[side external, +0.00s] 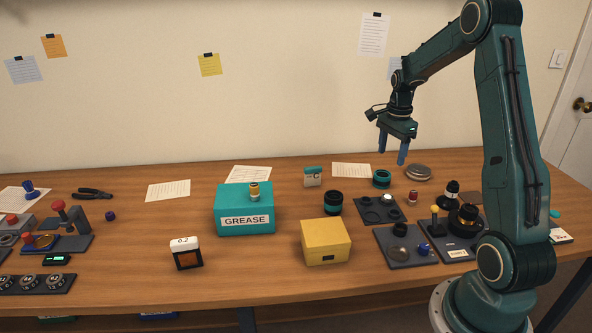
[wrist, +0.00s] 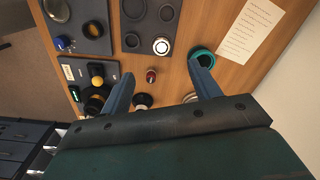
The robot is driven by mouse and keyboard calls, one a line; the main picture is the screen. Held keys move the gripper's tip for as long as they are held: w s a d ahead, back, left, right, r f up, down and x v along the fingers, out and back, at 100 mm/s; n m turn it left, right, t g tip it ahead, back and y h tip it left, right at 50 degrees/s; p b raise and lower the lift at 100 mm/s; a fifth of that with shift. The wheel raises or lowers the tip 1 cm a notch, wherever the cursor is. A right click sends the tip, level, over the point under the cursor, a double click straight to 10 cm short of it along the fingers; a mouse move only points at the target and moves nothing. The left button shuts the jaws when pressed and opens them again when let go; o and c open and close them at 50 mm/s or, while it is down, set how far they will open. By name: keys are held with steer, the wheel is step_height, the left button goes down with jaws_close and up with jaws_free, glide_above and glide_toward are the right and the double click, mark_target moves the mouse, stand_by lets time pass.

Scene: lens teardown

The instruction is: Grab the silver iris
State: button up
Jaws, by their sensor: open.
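My gripper (side external: 392,157) hangs open and empty above the back right of the table, fingers pointing down. It also shows open in the wrist view (wrist: 160,69). A flat round silver piece (side external: 418,172) lies on the wood at the back right, below and to the right of the fingers. In the wrist view a pale piece (wrist: 190,97) shows partly behind the gripper body. A small silver disc with a bright face (side external: 387,198) sits on a dark tray (side external: 365,220); it shows in the wrist view too (wrist: 161,46). I cannot tell which silver piece is the iris.
A teal ring (side external: 381,179) and a small red piece (side external: 412,197) stand near the silver pieces. A black-and-white piece (side external: 451,192) stands to the right. The yellow box (side external: 326,243) and teal grease box (side external: 245,210) are to the left. Papers lie along the wall.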

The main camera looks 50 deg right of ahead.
steer(key=shift+d+f+m, duration=0.6)
steer(key=shift+d+f, duration=0.45)
glide_above(388, 196)
steer(key=shift+a+f, duration=0.1)
steer(key=shift+f, duration=4.15)
steer(key=shift+f, duration=0.15)
steer(key=shift+f, duration=2.45)
steer(key=c, duration=1.1)
